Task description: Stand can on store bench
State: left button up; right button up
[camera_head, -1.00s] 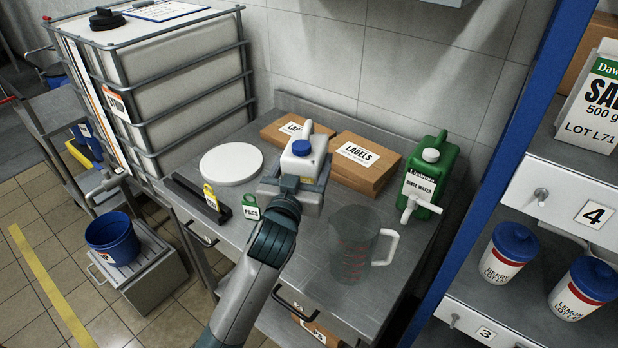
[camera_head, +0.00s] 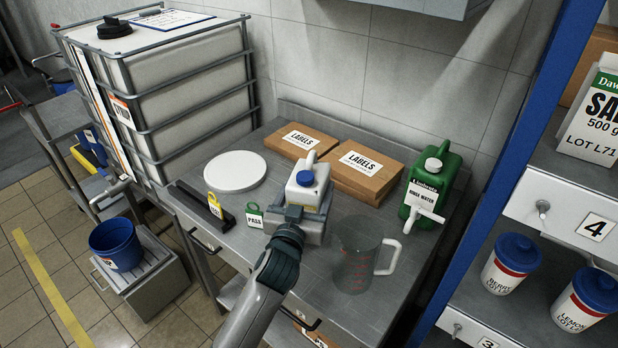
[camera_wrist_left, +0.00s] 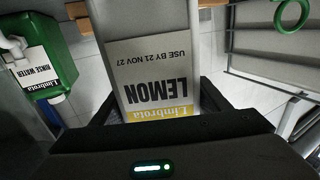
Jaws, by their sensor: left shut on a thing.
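My left gripper (camera_head: 306,214) is shut on a white can with a blue cap (camera_head: 307,189). The can is upright in the head view, over the middle of the steel store bench (camera_head: 235,248). In the left wrist view the can (camera_wrist_left: 152,70) shows a grey and yellow label reading "LEMON", between the dark fingers of the gripper (camera_wrist_left: 158,112). Its base is hidden behind the gripper, so I cannot tell if it touches the bench. My right gripper is not in view.
A clear jug (camera_head: 358,262) stands right of the can, with a green rinse-water can (camera_head: 430,185) behind it. Two label boxes (camera_head: 366,168) lie behind. A white round lid (camera_head: 235,171), a green PASS tag (camera_head: 254,216) and a dark bar (camera_head: 205,205) are left.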

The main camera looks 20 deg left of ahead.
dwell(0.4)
pick_arm(q)
jog(key=shift+f, duration=1.85)
jog(key=shift+f, duration=0.15)
jog(key=o, duration=2.1)
jog(key=shift+s+f, duration=0.1)
jog(key=shift+f, duration=0.1)
jog(key=shift+r, duration=0.1)
